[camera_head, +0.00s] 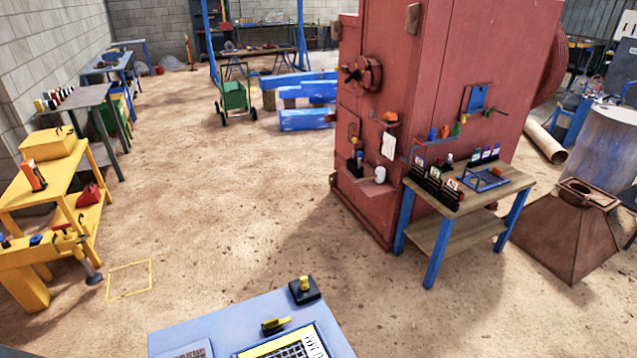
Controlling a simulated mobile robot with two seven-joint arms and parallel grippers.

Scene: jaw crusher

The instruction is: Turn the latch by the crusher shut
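The crusher (450,50) is a large red metal body right of centre. A round red hub with a dark handle (362,73) sticks out from its left face. Lower on that face are small fittings (356,162), black with red and yellow parts. Small coloured fittings and a lever (490,112) sit on its right face. On the blue-grey top at the bottom are a yellow knob on a black block (304,289) and a black and yellow handle-like part (275,326). I cannot tell which part is the latch or how it is turned. Neither gripper shows.
A wooden table with blue legs (450,240) stands against the crusher. A brown hopper (565,240) is at its right. Yellow benches (40,190) line the left side. A green cart (234,97) and blue beams (305,118) lie behind. The sandy middle floor is clear.

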